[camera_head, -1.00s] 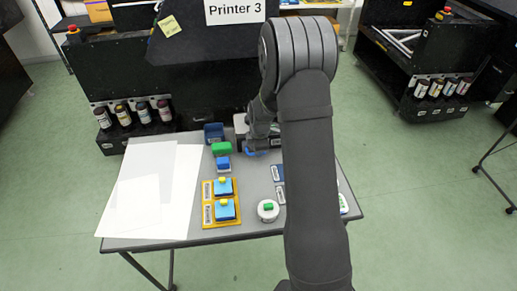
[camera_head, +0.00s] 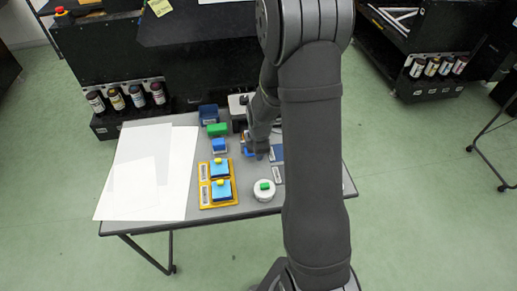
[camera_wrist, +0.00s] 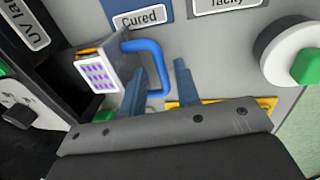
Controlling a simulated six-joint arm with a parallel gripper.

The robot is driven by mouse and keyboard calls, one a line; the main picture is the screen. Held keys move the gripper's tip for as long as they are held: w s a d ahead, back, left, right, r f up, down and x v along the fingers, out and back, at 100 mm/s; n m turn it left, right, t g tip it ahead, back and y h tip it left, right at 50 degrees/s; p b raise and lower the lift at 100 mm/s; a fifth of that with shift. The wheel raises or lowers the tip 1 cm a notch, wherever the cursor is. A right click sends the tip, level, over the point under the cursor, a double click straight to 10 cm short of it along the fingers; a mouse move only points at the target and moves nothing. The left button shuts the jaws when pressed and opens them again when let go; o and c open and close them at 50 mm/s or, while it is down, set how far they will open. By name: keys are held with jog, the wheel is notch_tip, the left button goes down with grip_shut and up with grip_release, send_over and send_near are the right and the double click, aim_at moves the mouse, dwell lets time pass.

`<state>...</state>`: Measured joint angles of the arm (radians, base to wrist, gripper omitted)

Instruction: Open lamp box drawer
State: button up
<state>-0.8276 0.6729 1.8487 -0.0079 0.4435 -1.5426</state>
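The lamp box with a "UV la…" label (camera_wrist: 27,22) is at the left of the wrist view; its pale top shows in the head view (camera_head: 237,101). Its drawer (camera_wrist: 100,75), white with a purple grid, stands out from the dark box front. A blue looped handle (camera_wrist: 157,62) is fixed to the drawer. My gripper (camera_wrist: 160,85) has its two blue-grey fingers apart, with the handle's outer bar between them and a gap on the right. In the head view my gripper (camera_head: 260,152) is over the table in front of the box. My arm hides part of the table.
The table (camera_head: 240,208) holds white sheets (camera_head: 160,180), a yellow tray with blue blocks (camera_head: 205,190) and a round white item with a green top (camera_head: 264,190). A "Cured" mat (camera_wrist: 140,12) lies near the drawer. Black printers with bottles stand behind.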

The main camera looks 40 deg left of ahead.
jog(key=shift+r, duration=0.1)
notch_tip(320, 180, up, 17)
jog(key=s+d, duration=0.2)
jog(key=shift+d, duration=0.15)
dwell(0.5)
jog(key=shift+r, duration=0.1)
notch_tip(320, 180, up, 7)
dwell(0.9)
notch_tip(320, 180, down, 8)
dwell(0.6)
